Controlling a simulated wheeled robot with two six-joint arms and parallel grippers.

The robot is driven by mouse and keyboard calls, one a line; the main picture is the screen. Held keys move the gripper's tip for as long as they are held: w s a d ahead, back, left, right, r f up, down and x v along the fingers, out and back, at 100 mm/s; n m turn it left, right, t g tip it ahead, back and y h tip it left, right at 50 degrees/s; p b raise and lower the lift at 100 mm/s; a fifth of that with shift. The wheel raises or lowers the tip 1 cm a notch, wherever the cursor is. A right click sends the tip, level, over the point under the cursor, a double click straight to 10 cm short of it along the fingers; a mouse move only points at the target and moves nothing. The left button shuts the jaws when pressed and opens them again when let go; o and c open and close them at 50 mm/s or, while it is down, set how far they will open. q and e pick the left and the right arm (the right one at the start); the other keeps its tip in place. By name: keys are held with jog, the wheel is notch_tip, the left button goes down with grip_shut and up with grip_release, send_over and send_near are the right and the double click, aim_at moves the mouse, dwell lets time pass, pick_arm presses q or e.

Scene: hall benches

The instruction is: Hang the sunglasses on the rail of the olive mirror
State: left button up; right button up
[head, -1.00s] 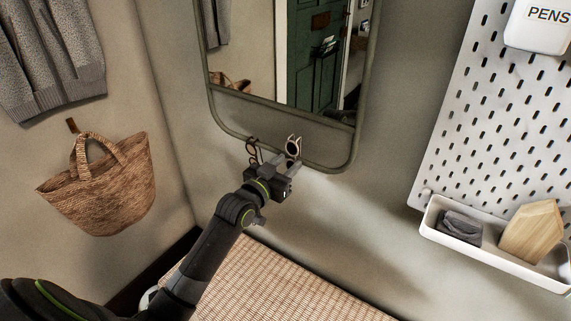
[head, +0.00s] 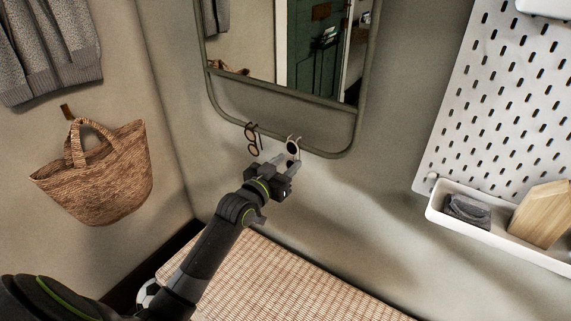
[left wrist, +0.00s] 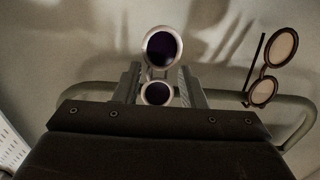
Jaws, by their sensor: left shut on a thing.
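The sunglasses (head: 293,148), with a pale frame and dark lenses, hang at the lower rail (head: 318,150) of the olive mirror (head: 362,88). My left gripper (head: 284,164) is shut on their lower part, just below the rail. In the left wrist view the sunglasses (left wrist: 162,48) stand on end between the fingers (left wrist: 158,95), one lens above the other. The fingers partly hide the lower lens. I cannot tell whether an arm of the sunglasses is over the rail or touches it. My right gripper is not in view.
Brown-framed glasses (head: 253,138) with pale lenses hang on the rail just left of the sunglasses. A white pegboard (head: 490,120) with a white tray (head: 436,213) is at the right. A woven basket (head: 95,185) hangs at the left. A woven-topped bench (head: 285,285) is below.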

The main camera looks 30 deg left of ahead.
pick_arm(q)
jog(key=o, duration=1.1)
jog(key=shift+o, duration=0.2)
jog(key=shift+s, duration=0.1)
jog(key=s+a, duration=0.2)
jog(key=s, duration=1.5)
jog(key=shift+a, duration=0.2)
